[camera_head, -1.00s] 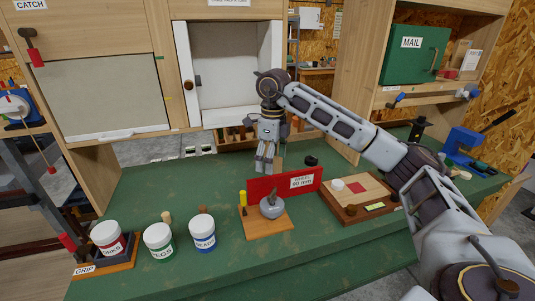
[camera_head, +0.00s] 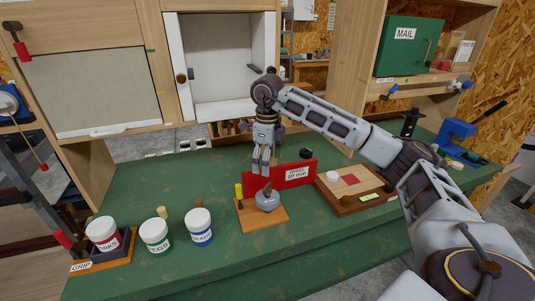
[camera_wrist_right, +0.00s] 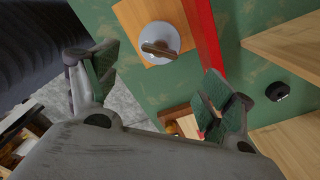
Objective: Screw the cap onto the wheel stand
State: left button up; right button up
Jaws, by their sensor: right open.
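The wheel stand is a small wooden base (camera_head: 247,217) with a grey wheel-like disc (camera_head: 266,202) on it; a short post rises from the disc's middle. In the right wrist view the disc (camera_wrist_right: 172,36) has a brown bar-like piece (camera_wrist_right: 158,49) over its centre. My right gripper (camera_head: 262,172) is open and empty, above and behind the disc, by the red board; its spread fingers show in the wrist view (camera_wrist_right: 155,92). A small black round piece (camera_head: 305,154) lies behind the board; it also shows in the wrist view (camera_wrist_right: 277,91). I cannot tell which piece is the cap. My left gripper is out of view.
A red labelled board (camera_head: 291,174) stands upright along the base's back edge. A wooden tray (camera_head: 343,203) is to its right. Green bench is clear in front. A white cabinet (camera_head: 220,112) is behind.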

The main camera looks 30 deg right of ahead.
aim_at(268, 184)
notch_tip(268, 184, down, 8)
jog(key=shift+f+p, duration=0.1)
jog(key=shift+p, duration=0.25)
jog(key=shift+f, duration=0.8)
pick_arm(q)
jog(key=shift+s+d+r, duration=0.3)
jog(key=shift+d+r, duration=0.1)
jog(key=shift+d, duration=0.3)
pick_arm(e)
jog(key=shift+f, duration=0.15)
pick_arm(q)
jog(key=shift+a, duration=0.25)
pick_arm(e)
jog(key=shift+c, duration=0.6)
jog(key=c, duration=1)
jog(key=shift+m, duration=1.1)
jog(key=shift+c, duration=0.2)
jog(key=shift+m, duration=0.3)
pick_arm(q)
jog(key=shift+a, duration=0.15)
